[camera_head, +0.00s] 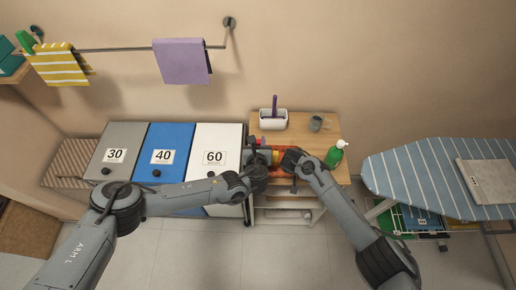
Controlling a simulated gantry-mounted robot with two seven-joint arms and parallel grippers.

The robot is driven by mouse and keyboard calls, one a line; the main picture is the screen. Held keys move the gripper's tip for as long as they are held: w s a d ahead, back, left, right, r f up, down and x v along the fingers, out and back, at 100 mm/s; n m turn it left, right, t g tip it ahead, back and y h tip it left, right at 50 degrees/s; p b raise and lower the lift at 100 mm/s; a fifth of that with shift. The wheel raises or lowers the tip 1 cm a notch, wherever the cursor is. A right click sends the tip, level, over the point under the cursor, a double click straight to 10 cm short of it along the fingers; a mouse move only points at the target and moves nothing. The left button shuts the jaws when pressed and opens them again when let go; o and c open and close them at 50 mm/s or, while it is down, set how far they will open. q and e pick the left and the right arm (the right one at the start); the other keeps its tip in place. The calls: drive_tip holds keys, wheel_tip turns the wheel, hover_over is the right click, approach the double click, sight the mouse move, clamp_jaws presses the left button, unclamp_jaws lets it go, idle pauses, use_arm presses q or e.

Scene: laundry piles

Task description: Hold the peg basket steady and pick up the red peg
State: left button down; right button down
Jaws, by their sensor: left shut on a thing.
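The peg basket (266,152) shows only as a small patch of orange, red and yellow on the wooden-topped cabinet, between my two grippers. My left gripper (257,158) is at its left side and shut on it, though the fingers are hard to make out. My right gripper (286,161) is at the basket's right side, close to the coloured patch. Its fingers are hidden by its own wrist, so I cannot tell whether it is open. I cannot pick out the red peg from the other colours at this size.
The wooden cabinet top (298,133) also carries a white container (273,120), a grey cup (316,123) and a green bottle (335,155). Bins marked 30, 40 and 60 (217,140) stand left. A striped ironing board (425,178) stands right.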

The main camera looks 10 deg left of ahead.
use_arm(q)
drive_tip(key=shift+r, duration=1.2)
use_arm(e)
drive_tip(key=shift+f, duration=0.1)
drive_tip(key=c, duration=1.2)
unclamp_jaws()
drive_tip(key=shift+o, duration=0.2)
